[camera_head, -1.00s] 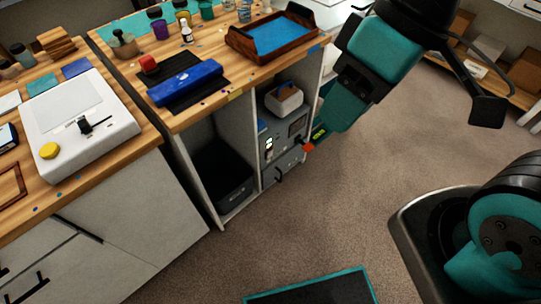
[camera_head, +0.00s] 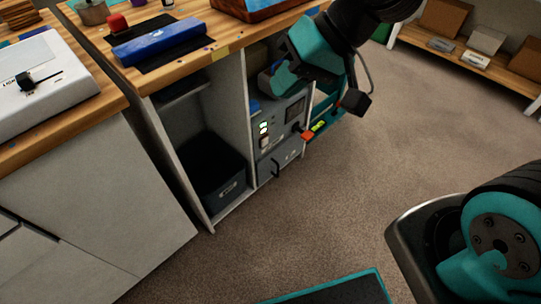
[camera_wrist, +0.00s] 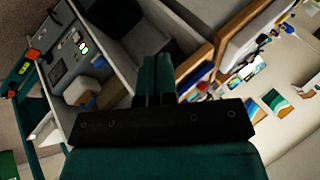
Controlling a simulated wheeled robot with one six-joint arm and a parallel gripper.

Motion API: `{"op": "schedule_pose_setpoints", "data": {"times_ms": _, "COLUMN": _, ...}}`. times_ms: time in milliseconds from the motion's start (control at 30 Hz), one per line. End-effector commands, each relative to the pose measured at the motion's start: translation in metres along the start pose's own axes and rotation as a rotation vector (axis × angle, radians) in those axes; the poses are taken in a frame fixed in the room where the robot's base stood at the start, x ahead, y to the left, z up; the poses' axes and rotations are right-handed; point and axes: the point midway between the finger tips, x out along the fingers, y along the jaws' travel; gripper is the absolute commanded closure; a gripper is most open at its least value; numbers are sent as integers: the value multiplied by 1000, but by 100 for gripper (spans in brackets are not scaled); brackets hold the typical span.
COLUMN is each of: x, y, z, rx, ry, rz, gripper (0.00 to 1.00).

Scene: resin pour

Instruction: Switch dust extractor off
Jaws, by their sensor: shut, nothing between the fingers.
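The dust extractor is a grey unit (camera_head: 293,108) in the right bay of the cabinet under the workbench. Its front has a dark display and small switches with green-white lights (camera_head: 264,127). In the wrist view the unit (camera_wrist: 57,70) is at the upper left, with its lit switches (camera_wrist: 84,47) facing out. My gripper (camera_wrist: 155,62) is shut and empty, pointing toward the cabinet and bench edge, with the extractor off to its left. In the head view my arm reaches in front of the cabinet's upper right, and the fingertips are hard to make out there.
A red-orange part (camera_head: 307,135) sticks out beside the extractor. A dark bin (camera_head: 213,170) stands in the left bay. The carpet ahead is clear.

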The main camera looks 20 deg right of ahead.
Motion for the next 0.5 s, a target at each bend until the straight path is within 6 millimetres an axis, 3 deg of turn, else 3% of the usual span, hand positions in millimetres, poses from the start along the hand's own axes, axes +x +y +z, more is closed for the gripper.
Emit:
{"op": "schedule_pose_setpoints", "data": {"times_ms": 33, "x": 30, "y": 24, "z": 1, "rx": 39, "ry": 22, "rz": -15, "gripper": 100}}
{"op": "schedule_pose_setpoints", "data": {"times_ms": 267, "x": 102, "y": 89, "z": -15, "rx": 212, "ry": 151, "rz": -85, "gripper": 100}}
{"op": "schedule_pose_setpoints", "data": {"times_ms": 500, "x": 173, "y": 168, "z": -28, "rx": 408, "ry": 295, "rz": -152, "gripper": 100}}
